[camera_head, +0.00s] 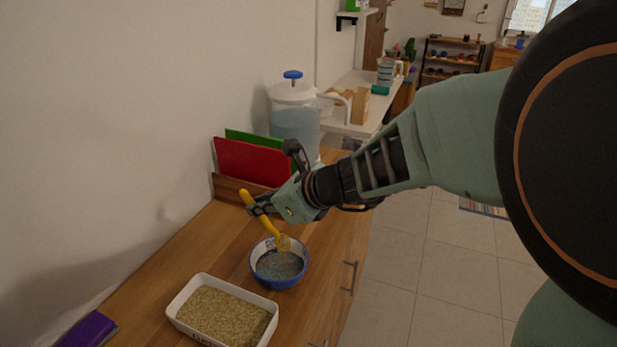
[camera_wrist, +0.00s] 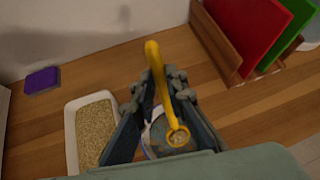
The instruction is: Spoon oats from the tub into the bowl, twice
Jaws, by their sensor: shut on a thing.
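My gripper (camera_head: 262,207) is shut on a yellow spoon (camera_head: 267,219), which slants down over the bowl. The spoon also shows in the wrist view (camera_wrist: 157,85), between the two fingers, with its round scoop end at the lower part. The blue and white bowl (camera_head: 265,275) stands on the wooden counter under the spoon; its inside looks grey-blue, and I cannot tell whether oats lie in it. The white rectangular tub (camera_head: 186,324) full of oats (camera_head: 222,315) stands at the near left of the bowl. It also shows in the wrist view (camera_wrist: 70,140).
A rack with red (camera_head: 246,163) and green boards stands behind the gripper, near the wall. A large clear dispenser (camera_head: 294,115) with a blue knob is beyond it. A purple item (camera_head: 89,330) lies at the near left. The counter's right edge drops to the floor.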

